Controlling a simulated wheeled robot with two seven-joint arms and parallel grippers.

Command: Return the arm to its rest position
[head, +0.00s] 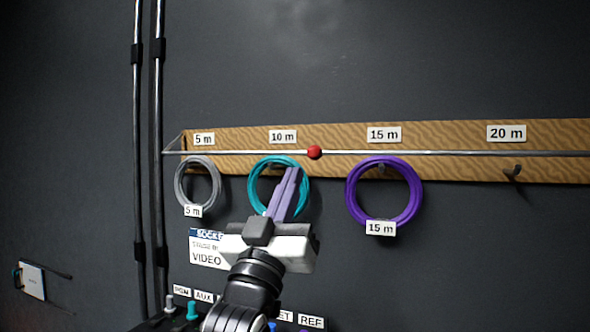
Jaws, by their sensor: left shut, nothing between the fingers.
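My left gripper (287,193) is in the lower middle of the head view, pointing up and away from me toward the wall. Its two purple-grey fingers are together and empty. They overlap the lower part of a teal cable coil (260,163) in the picture; I cannot tell whether they touch it. The coil hangs under the 10 m label. My gripper body and wrist hide part of a "VIDEO" sign (206,257) and of the panel below. My right gripper is not in view.
A wooden board (455,137) on the dark wall carries length labels, a thin rail and a red ball (314,152). A grey coil (179,184) and a purple coil (417,190) hang beside the teal one. The 20 m hook (513,173) is empty. Vertical pipes (137,150) stand left.

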